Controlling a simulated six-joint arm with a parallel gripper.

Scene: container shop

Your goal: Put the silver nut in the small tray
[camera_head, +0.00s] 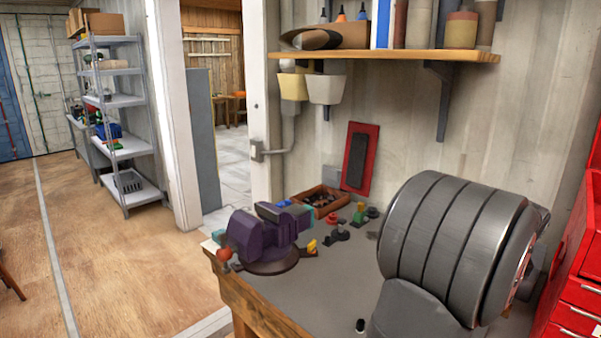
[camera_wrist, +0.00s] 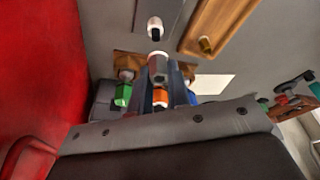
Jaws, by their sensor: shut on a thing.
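In the wrist view, my gripper (camera_wrist: 160,76) is shut on a silver nut (camera_wrist: 158,65), a pale grey faceted piece between the fingertips. A narrow wooden tray (camera_wrist: 225,20) lies beyond the fingers, up and to the right, with a brass-coloured piece (camera_wrist: 206,44) in its near end. The nut is to the left of this tray and not over it in the picture. In the head view, my large grey arm hides the gripper and the nut.
A black piece with a white end (camera_wrist: 155,28) stands just beyond the nut; green (camera_wrist: 122,95) and orange (camera_wrist: 160,97) pieces show near the fingers. A red cabinet (camera_head: 578,290) is at the right. A purple vise (camera_head: 262,232) and wooden parts box (camera_head: 320,200) are on the bench.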

